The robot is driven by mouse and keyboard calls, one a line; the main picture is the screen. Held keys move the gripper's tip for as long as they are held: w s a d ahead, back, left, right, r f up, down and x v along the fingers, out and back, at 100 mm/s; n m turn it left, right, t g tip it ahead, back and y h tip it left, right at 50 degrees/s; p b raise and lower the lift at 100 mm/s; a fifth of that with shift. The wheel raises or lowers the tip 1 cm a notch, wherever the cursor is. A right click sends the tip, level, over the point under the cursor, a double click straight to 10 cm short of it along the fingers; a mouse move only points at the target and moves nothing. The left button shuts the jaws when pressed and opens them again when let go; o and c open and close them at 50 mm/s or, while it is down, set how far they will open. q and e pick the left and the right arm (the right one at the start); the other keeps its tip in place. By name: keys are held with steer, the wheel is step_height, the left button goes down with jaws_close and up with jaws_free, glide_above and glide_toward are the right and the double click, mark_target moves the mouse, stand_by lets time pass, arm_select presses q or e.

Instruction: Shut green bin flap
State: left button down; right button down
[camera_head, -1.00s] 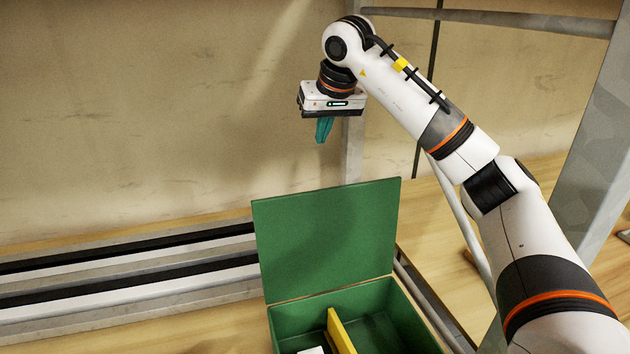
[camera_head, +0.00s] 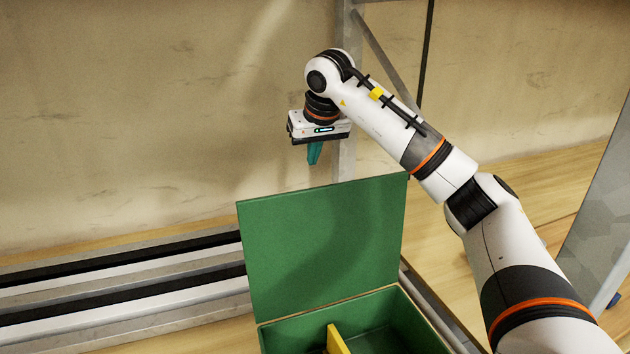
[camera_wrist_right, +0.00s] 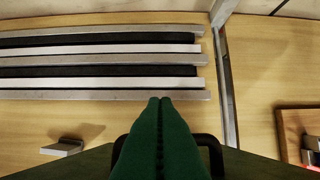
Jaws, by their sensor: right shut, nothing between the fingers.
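The green bin (camera_head: 410,325) stands at the bottom centre of the head view, its near part cut off by the frame. Its green flap (camera_head: 325,240) stands raised at the back edge, so the bin is open. My right gripper (camera_head: 313,160) is shut and empty, pointing down above and behind the flap's top edge, apart from it in the picture. In the right wrist view its teal fingers (camera_wrist_right: 160,110) are together. A dark surface at the bottom of that view may be the flap; I cannot tell. My left gripper is out of view.
A yellow divider (camera_head: 336,340) stands inside the bin. Black and pale rails (camera_head: 120,280) lie left of the bin, also in the wrist view (camera_wrist_right: 100,70). A grey metal post (camera_head: 345,155) rises behind. Wooden floor lies right.

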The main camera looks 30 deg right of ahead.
step_height(320, 180, down, 6)
steer(key=s+p, duration=0.1)
steer(key=p, duration=0.2)
steer(key=shift+s+a, duration=0.15)
steer(key=shift+f, duration=0.15)
